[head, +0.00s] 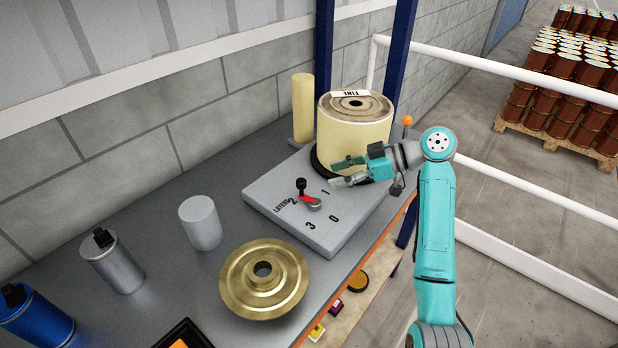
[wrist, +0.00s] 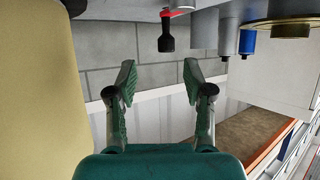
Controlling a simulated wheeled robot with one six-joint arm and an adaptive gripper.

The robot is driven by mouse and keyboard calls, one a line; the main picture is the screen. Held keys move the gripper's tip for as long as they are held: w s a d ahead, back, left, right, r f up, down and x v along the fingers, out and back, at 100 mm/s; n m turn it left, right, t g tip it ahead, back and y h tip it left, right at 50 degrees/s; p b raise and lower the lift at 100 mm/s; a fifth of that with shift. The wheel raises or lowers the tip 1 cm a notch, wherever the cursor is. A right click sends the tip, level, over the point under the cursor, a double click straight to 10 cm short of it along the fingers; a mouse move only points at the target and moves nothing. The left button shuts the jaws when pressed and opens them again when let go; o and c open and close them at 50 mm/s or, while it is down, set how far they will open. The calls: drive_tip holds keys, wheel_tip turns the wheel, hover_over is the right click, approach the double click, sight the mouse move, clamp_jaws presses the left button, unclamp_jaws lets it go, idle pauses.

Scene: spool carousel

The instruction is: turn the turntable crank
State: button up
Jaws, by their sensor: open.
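The red crank (head: 309,201) with an upright black knob (head: 301,185) is on the grey turntable base (head: 348,228), whose top bears the word LAYERS and the digits 0 to 3. The knob stands near the 2. In the wrist view the black knob (wrist: 167,38) is beyond the fingertips, between their lines and apart from them. My gripper (head: 340,173) is open and empty, right of the knob and above the base. Its two green fingers (wrist: 160,82) show spread. A large cream spool (head: 352,135) marked FINE stands behind my gripper; its side (wrist: 38,90) fills the wrist view's left.
A cream cylinder (head: 303,108), a pale grey cylinder (head: 200,222), a silver bottle (head: 112,262), a blue bottle (head: 38,318) and a brass reel (head: 263,282) stand on the bench. An orange ball knob (head: 407,121) is behind my wrist. A blue post (head: 324,60) and white rails (head: 540,210) are nearby.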

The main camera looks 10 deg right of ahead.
sight(305, 182)
drive_tip(key=s+m+t, duration=0.1)
drive_tip(key=s+a+m+t+h, duration=0.1)
drive_tip(key=s+t, duration=0.1)
drive_tip(key=shift+s+a+r+m+h, duration=0.2)
drive_tip(key=shift+r+m+h, duration=0.1)
drive_tip(key=shift+m, duration=0.1)
drive_tip(key=shift+m+t, duration=0.3)
drive_tip(key=shift+t, duration=0.3)
drive_tip(key=x, duration=1)
drive_tip(key=shift+s+a, duration=0.1)
drive_tip(key=shift+a, duration=0.2)
clamp_jaws()
